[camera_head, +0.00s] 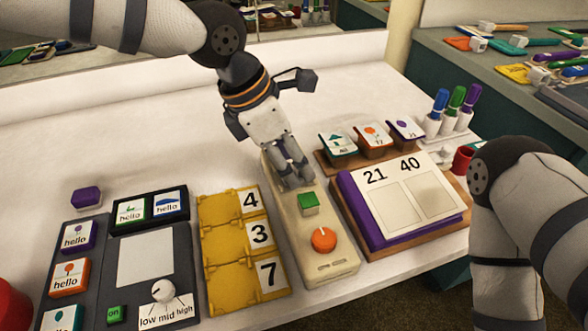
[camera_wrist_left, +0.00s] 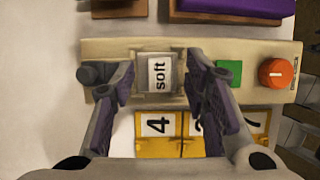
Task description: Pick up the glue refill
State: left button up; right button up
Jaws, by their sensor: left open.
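My left gripper (camera_head: 290,176) points down over the far part of a long beige device (camera_head: 338,268). In the left wrist view the open fingers (camera_wrist_left: 158,76) stand on either side of a pale block labelled "soft" (camera_wrist_left: 158,74), seated in that device (camera_wrist_left: 120,50). In the head view the gripper hides the block. No label reads glue refill, so I cannot tell for certain whether this block is it. My right arm shows at the right, its gripper out of view.
The device has a green square (camera_head: 308,204) and an orange knob (camera_head: 323,239). Yellow number panels (camera_head: 215,240) lie to its left, a purple-edged calendar board (camera_head: 352,204) to its right. Several capped sticks (camera_head: 452,112) stand at the back right. Open white table lies behind.

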pick_arm(q)
jog(key=shift+r, duration=0.1)
grip_shut()
